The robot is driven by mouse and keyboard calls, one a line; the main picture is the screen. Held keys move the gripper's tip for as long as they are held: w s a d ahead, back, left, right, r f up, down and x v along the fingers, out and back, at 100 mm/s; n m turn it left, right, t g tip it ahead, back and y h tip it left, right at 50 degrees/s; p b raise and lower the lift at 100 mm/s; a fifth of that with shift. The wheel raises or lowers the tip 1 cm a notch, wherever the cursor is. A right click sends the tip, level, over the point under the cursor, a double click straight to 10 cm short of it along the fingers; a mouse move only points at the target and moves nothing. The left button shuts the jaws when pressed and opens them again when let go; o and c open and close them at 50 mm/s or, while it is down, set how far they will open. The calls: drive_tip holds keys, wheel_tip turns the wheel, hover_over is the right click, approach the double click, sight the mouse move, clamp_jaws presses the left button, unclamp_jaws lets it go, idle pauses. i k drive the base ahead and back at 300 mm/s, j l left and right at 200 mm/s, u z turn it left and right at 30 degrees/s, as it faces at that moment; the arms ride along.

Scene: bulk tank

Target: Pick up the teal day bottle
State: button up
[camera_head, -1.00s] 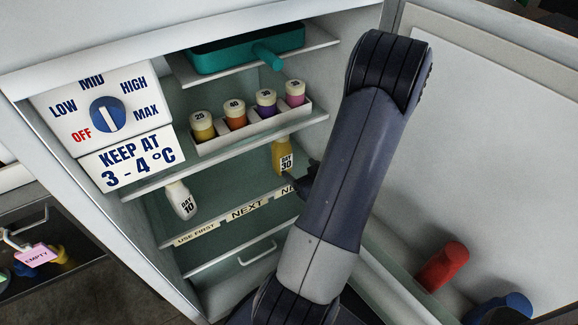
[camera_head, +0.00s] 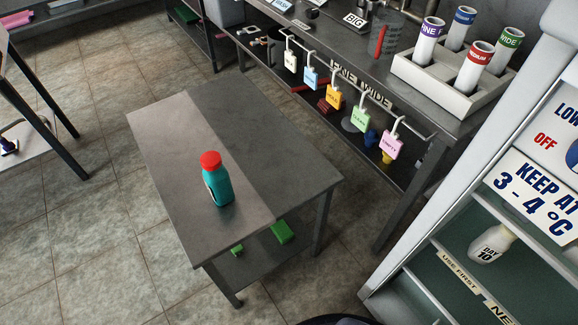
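The teal day bottle (camera_head: 218,187) has a red cap and a pale label on its left side. It stands upright on a grey metal table (camera_head: 270,155), near the front part of its top. Nothing touches the bottle and the metal around it is bare. My gripper is not in view. Only a dark rounded shape shows at the bottom edge.
A workbench (camera_head: 310,50) behind holds a white rack (camera_head: 440,85) of labelled tubes, with coloured tags (camera_head: 333,95) hanging from its front rail. The open fridge (camera_head: 425,215) stands at right, with a white DAY 10 bottle (camera_head: 490,243) inside. Tiled floor (camera_head: 90,230) is clear at left.

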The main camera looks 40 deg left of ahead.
sight(218, 181)
drive_tip(key=k+j, duration=0.5)
drive_tip(key=j, duration=0.35)
drive_tip(key=k+j+u, duration=0.1)
drive_tip(key=j, duration=0.35)
drive_tip(key=k+j, duration=0.15)
drive_tip(key=j, duration=0.3)
drive_tip(key=k+j, duration=0.1)
drive_tip(key=j, duration=0.35)
drive_tip(key=u, duration=0.05)
